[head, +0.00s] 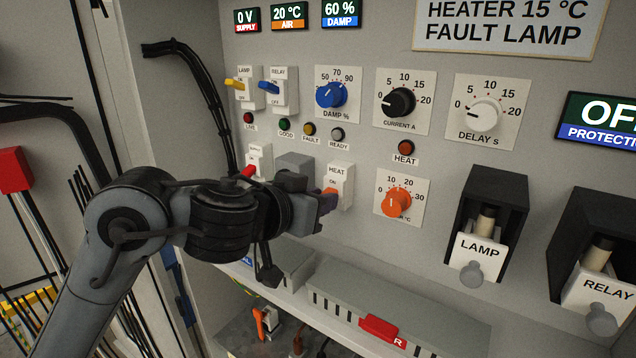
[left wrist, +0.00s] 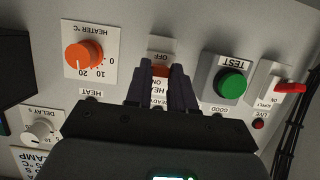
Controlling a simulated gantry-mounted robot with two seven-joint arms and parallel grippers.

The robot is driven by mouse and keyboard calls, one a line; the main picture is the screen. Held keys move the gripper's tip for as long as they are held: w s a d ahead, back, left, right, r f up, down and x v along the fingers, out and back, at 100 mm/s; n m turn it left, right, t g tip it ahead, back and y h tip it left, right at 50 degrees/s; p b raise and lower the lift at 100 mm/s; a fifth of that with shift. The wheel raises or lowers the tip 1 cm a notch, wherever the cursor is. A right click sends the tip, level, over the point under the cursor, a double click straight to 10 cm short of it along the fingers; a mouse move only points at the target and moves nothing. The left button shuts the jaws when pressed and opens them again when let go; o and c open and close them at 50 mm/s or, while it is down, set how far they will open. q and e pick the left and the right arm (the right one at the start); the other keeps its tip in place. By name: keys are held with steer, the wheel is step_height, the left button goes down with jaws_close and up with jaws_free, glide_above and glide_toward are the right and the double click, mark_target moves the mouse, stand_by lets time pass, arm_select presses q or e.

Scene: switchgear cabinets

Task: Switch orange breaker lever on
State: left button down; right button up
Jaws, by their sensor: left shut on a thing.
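The orange breaker lever (head: 329,191) is on the white HEAT breaker (head: 341,175), with the ON label above it in the head view. My left gripper (head: 326,203) is at this breaker, its fingers shut on the lever and covering much of it. In the left wrist view, which is upside down, the orange lever (left wrist: 160,71) shows between the fingertips (left wrist: 161,74), close to the OFF label. The fingers hide the middle of the breaker. My right gripper is not in view.
A green TEST button (left wrist: 230,84) and the red-lever SUPPLY breaker (head: 256,163) are beside the gripper. The orange HEATER knob (head: 395,202) is to the right in the head view. A grey duct (head: 430,316) with a red R-marked piece (head: 382,331) runs below.

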arm_select(q)
steer(key=shift+w+d+r+g+y, duration=0.1)
steer(key=shift+r+g+y, duration=0.45)
steer(key=shift+g, duration=0.3)
steer(key=shift+w+d+r+g+y, duration=0.15)
steer(key=shift+r+g+y, duration=0.35)
steer(key=shift+g, duration=0.4)
steer(key=shift+w+a+r+g+y, duration=0.1)
steer(key=shift+r+g+y, duration=0.3)
steer(key=shift+g+y, duration=0.35)
steer(key=c, duration=1)
jaws_free()
steer(key=shift+d, duration=0.1)
steer(key=shift+o, duration=0.2)
steer(key=b, duration=0.1)
glide_toward(329, 191)
steer(key=v, duration=0.4)
steer(key=shift+s+r, duration=0.1)
steer(key=shift+r, duration=0.1)
steer(key=shift+a, duration=0.25)
